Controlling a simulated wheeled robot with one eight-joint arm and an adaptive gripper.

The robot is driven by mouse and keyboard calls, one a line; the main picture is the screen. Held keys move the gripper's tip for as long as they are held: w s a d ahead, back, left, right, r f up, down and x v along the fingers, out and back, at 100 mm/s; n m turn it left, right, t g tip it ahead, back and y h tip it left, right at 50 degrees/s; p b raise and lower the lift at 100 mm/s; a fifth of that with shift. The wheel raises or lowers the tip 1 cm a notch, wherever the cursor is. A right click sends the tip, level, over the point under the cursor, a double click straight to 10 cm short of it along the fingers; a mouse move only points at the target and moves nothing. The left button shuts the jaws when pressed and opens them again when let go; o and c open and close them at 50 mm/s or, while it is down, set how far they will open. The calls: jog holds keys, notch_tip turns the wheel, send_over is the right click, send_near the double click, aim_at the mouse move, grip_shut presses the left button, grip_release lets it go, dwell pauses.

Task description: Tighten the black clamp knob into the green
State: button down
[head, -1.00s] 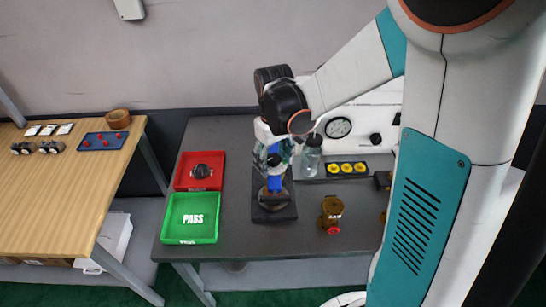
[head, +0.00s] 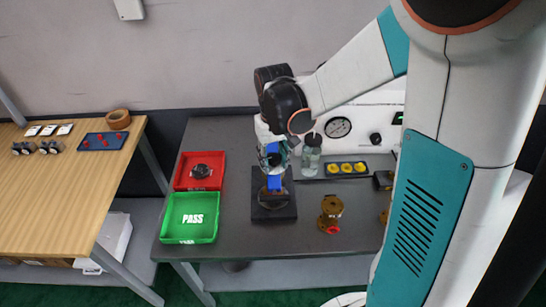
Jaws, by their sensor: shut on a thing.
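My gripper (head: 273,162) points down over the dark fixture (head: 274,206) on the grey bench and is shut. A blue part (head: 274,183) shows right below the fingers, above a round metal piece in the fixture. The black clamp knob and any green marking cannot be made out here; the gripper and wrist cover that spot. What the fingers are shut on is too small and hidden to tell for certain.
A green PASS tray (head: 190,217) and a red tray (head: 199,171) with a dark round part stand to the left. A brass valve (head: 330,213) stands to the right. A clear bottle (head: 311,155), a tray of yellow parts (head: 346,169) and a gauge panel (head: 362,125) are behind.

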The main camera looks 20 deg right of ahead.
jog(key=m, duration=0.5)
jog(key=shift+f, duration=0.25)
jog(key=c, duration=2.3)
grip_release()
jog(key=m, duration=0.2)
jog(key=shift+w+m, duration=0.1)
jog(key=shift+m, duration=0.2)
jog(key=o, duration=0.4)
jog(key=m, duration=0.3)
jog(key=shift+w, duration=0.15)
jog(key=shift+r, duration=0.1)
jog(key=o, duration=0.7)
jog(key=shift+o, duration=0.2)
